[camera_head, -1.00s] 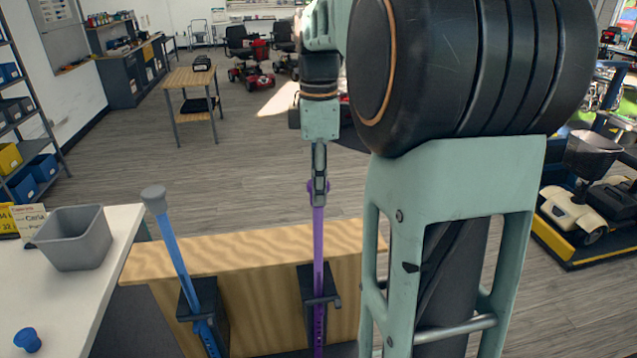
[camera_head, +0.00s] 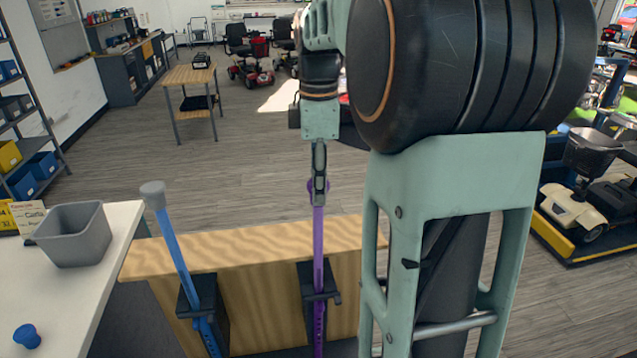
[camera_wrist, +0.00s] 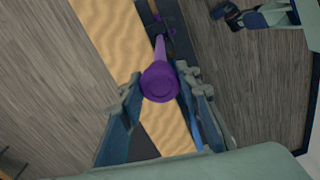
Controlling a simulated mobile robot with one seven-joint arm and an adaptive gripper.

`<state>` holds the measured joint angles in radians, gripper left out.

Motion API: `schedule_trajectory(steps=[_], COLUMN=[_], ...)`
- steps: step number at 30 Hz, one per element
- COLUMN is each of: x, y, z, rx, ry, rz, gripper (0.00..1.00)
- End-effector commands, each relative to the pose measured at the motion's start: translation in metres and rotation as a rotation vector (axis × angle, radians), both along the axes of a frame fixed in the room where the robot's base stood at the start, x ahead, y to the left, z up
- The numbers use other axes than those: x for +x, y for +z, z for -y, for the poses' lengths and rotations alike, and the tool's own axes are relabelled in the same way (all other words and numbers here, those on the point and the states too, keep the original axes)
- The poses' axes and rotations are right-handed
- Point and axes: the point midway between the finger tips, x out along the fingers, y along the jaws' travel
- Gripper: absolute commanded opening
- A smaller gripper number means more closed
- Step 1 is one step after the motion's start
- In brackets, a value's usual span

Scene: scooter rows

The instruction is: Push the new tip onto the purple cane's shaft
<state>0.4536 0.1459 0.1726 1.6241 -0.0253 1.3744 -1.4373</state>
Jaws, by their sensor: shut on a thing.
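The purple cane (camera_head: 318,255) stands upright in a black holder (camera_head: 322,283) on the wooden rail. My gripper (camera_head: 319,188) is at the cane's top end, shut on a purple tip. In the wrist view the round purple tip (camera_wrist: 160,84) sits between my two fingers, in line with the purple shaft (camera_wrist: 160,48) running down to the holder. The fingers hide part of the joint, so I cannot tell how far the tip is seated on the shaft.
A blue cane (camera_head: 176,250) with a grey tip (camera_head: 153,194) leans in a holder to the left. A white table (camera_head: 88,275) bears a grey bin (camera_head: 74,235) and a small blue tip (camera_head: 27,337). The wooden rail (camera_head: 250,240) lies under my arm.

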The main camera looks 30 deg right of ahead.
Motion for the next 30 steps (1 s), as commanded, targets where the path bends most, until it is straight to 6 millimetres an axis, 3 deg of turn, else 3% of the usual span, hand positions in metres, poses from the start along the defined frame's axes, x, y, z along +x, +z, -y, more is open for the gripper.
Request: schedule_trajectory(steps=[30], x=[0.0], y=[-0.012], z=[0.0], rx=[0.0], ry=[0.0], rz=[0.0], gripper=[0.09])
